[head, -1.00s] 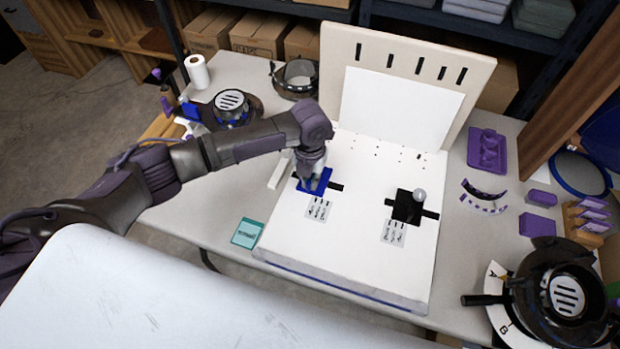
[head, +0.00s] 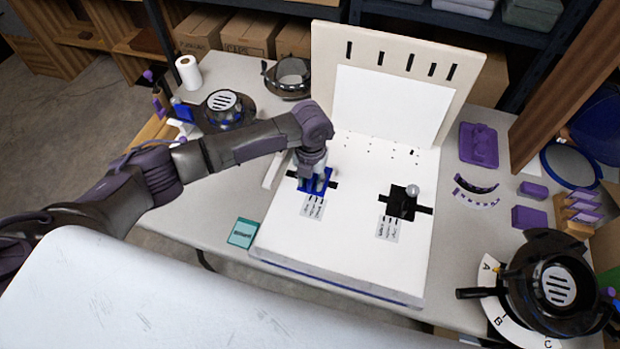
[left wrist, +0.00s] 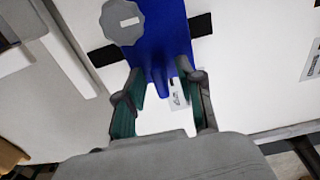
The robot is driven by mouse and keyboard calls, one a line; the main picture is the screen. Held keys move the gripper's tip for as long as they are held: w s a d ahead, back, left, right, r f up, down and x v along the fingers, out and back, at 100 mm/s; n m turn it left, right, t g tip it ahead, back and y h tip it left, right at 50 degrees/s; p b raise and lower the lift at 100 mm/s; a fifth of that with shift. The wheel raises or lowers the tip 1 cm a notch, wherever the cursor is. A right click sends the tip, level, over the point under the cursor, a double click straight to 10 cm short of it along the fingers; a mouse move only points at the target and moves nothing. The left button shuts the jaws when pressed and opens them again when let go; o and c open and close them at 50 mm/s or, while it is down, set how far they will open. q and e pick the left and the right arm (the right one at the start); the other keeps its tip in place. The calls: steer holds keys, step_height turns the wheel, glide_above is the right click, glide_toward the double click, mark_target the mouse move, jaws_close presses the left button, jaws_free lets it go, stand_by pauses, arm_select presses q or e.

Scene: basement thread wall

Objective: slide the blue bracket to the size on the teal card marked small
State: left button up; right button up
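The blue bracket (head: 304,186) sits on the left black slot of the white board, partly hidden by my left gripper in the head view. In the left wrist view the bracket (left wrist: 160,35) shows a grey knob (left wrist: 122,21) and a narrow blue tab. My left gripper (left wrist: 160,72) points down at the bracket, its green-lined fingers apart on either side of the tab; contact is unclear. The teal card (head: 243,233) lies at the table's front edge, left of the board; its writing is too small to read. My right gripper is not in view.
A black bracket with a grey knob (head: 411,190) sits on the right slot. Printed size labels (head: 313,206) lie below each slot. An upright slotted panel (head: 395,55) stands behind. A round black fixture (head: 556,285) is at right.

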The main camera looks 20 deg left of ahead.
arm_select(q)
steer(key=shift+r, duration=0.1)
step_height(320, 180, up, 12)
stand_by(0.5)
steer(key=shift+f, duration=0.2)
stand_by(0.3)
